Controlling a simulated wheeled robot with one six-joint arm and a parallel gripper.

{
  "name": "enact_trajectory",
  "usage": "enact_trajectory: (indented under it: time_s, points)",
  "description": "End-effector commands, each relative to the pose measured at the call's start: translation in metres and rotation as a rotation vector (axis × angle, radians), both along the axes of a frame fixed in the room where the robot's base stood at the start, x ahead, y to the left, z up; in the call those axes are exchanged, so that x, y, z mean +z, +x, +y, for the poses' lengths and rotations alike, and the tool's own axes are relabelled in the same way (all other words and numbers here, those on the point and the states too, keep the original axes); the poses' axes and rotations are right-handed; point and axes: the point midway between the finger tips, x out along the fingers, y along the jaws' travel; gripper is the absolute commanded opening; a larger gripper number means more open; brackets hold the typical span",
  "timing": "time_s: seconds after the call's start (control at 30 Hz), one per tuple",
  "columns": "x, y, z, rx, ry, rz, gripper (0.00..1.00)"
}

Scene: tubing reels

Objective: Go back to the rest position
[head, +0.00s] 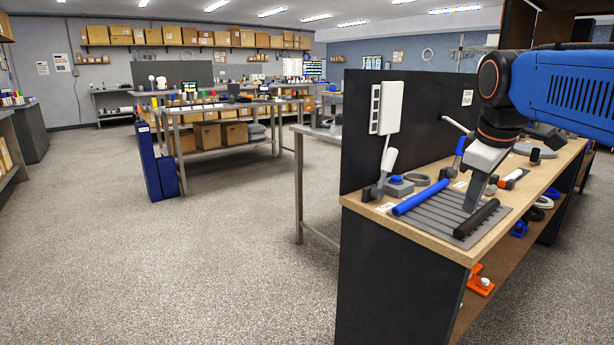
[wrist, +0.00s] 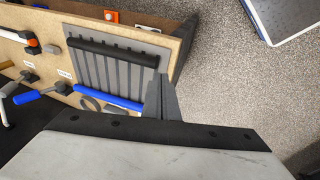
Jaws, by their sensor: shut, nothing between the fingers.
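My gripper (head: 472,203) is at the end of my blue arm, pointing down over the workbench at the right of the head view. Its fingers (wrist: 161,97) are together, with nothing between them. Below it lies a grey grooved mat (head: 447,208). A blue tube (head: 420,197) lies along the mat's left side and a black tube (head: 477,219) along its right side. In the wrist view the mat (wrist: 103,72), the black tube (wrist: 112,52) and the blue tube (wrist: 108,98) lie beyond the fingers, which overlap the mat's edge. The gripper's exact height above the mat is hard to tell.
A dark upright panel (head: 362,130) stands along the bench's back edge. Orange parts (head: 480,281) sit on the lower shelf. The floor (head: 230,260) to the left is open.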

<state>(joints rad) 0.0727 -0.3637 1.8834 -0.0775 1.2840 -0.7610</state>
Motion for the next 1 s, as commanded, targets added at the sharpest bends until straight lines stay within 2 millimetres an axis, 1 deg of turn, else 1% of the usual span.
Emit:
enact_trajectory:
  time_s: [0.03,0.17,0.27,0.3,0.5,0.6,0.7,0.8,1.0]
  points:
    - [-0.015,-0.017,0.005,-0.04,0.022,-0.01,0.0]
    - [-0.053,-0.054,0.017,-0.161,0.086,-0.038,0.0]
    - [-0.085,-0.082,0.025,-0.255,0.138,-0.059,0.0]
    - [-0.098,-0.093,0.028,-0.292,0.159,-0.065,0.0]
    - [-0.165,-0.145,0.041,-0.473,0.261,-0.093,0.0]
    - [-0.192,-0.164,0.044,-0.545,0.301,-0.102,0.0]
    - [-0.211,-0.177,0.047,-0.594,0.328,-0.108,0.0]
    - [-0.22,-0.183,0.048,-0.619,0.343,-0.113,0.0]
    - [-0.223,-0.184,0.048,-0.629,0.348,-0.113,0.0]
